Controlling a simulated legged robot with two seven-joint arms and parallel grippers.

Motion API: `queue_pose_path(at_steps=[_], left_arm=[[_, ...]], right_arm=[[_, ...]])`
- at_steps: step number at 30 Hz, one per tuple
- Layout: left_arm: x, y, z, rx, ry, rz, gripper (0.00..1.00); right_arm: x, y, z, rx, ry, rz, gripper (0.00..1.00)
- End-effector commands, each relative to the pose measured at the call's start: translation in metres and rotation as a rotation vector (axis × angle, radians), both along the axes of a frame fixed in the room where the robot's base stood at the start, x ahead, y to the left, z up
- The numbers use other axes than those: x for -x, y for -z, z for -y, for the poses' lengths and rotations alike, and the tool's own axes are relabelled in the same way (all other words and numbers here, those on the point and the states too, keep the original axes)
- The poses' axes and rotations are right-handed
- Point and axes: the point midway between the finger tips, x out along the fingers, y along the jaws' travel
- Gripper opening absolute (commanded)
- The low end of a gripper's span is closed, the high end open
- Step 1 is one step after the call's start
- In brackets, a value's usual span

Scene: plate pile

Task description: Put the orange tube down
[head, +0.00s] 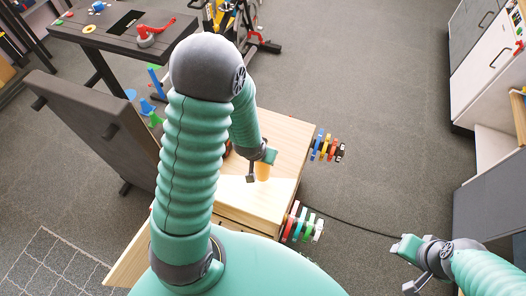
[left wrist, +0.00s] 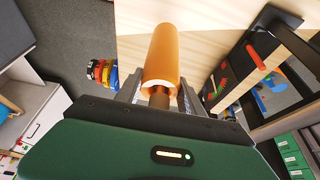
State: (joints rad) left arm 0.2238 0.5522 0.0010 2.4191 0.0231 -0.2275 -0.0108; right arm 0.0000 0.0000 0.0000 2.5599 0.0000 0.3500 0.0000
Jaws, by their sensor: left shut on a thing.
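The orange tube (head: 263,172) is over the light wooden top (head: 285,135) in the head view. My left gripper (head: 258,168) is shut on it. In the left wrist view the orange tube (left wrist: 163,52) sits between the two fingers of my left gripper (left wrist: 160,95) and points away from the palm, with a brown part at its near end. I cannot tell whether its far end touches the wood. My right gripper (head: 408,266) is at the lower right, over the floor, with its fingers apart and nothing between them.
Coloured discs (head: 326,147) stick out from the wooden unit's right side, with more discs (head: 302,222) nearer me. The wood right of the tube is bare. A dark table (head: 110,35) with a red object (head: 152,32) stands at upper left. White cabinets (head: 490,45) stand at right.

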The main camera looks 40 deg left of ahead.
Motion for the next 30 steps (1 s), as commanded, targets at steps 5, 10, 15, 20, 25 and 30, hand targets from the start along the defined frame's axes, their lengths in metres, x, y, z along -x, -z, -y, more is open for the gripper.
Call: queue_pose_path(at_steps=[5,10,15,20,25,30], left_arm=[[-0.025,0.002,-0.016,-0.001,-0.002,0.004,0.0],[-0.033,0.008,-0.022,-0.001,-0.001,0.001,0.0],[-0.033,0.035,-0.021,0.0,0.0,-0.001,0.0],[-0.033,0.039,-0.021,-0.001,0.0,0.002,0.0],[-0.033,0.041,-0.021,-0.001,0.0,0.002,0.0],[-0.033,0.04,-0.021,-0.001,0.0,0.001,0.66]], right_arm=[[0.0,-0.002,0.0,0.0,0.0,0.0,0.36],[0.0,-0.002,0.0,0.0,0.0,0.0,0.36],[0.0,0.001,0.0,0.0,0.0,0.0,0.36],[0.0,0.001,0.0,0.0,0.0,0.0,0.36],[0.0,0.003,0.0,0.0,0.0,0.0,0.36],[0.0,0.002,0.0,0.0,0.0,0.0,0.36]])
